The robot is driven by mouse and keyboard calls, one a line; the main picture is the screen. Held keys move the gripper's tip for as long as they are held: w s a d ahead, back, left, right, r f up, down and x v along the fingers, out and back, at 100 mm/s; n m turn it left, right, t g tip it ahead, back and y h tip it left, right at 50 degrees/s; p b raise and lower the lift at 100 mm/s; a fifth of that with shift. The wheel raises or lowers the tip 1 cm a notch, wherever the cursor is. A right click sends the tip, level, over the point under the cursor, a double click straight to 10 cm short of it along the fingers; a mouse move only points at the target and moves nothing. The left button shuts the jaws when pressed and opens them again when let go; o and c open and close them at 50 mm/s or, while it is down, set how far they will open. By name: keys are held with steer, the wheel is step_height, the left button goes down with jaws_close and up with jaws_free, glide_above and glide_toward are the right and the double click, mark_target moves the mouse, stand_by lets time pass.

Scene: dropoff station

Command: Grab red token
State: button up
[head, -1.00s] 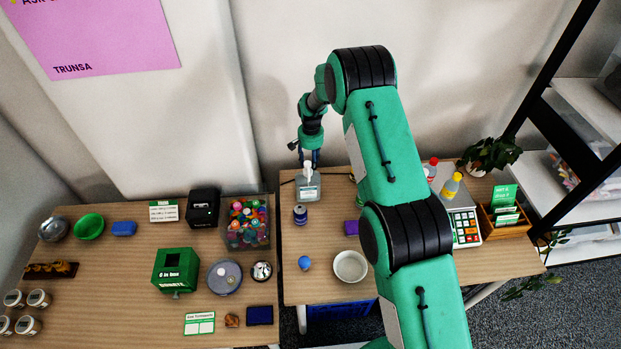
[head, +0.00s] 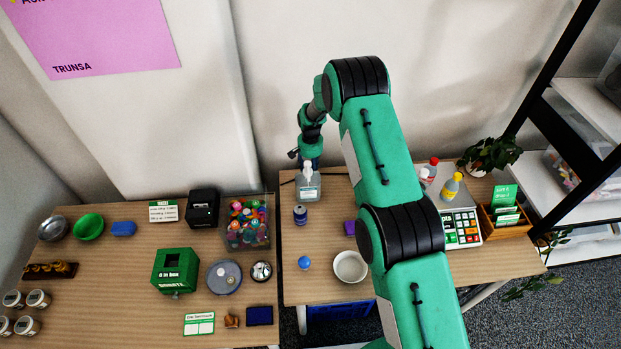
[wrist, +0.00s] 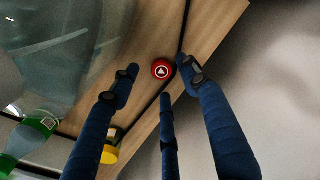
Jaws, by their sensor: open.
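The red token (wrist: 161,70) is small and round with a pale triangle mark. In the wrist view it lies on the wooden table (wrist: 205,35), close to a dark cable or seam. My gripper (wrist: 160,82) is open, its blue fingers spread around the token's place in the picture, with no visible grip on it. In the head view my gripper (head: 309,158) is low at the back of the table, behind the clear pump bottle (head: 308,186). I cannot make out the token in the head view.
In the wrist view a large clear bottle (wrist: 50,50) stands close on the left, with a yellow object (wrist: 109,154) below. The pale wall (wrist: 285,70) is close on the right. In the head view a white bowl (head: 350,266) and blue ball (head: 305,262) sit nearer the front.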

steer(key=shift+f, duration=1.45)
steer(key=c, duration=0.8)
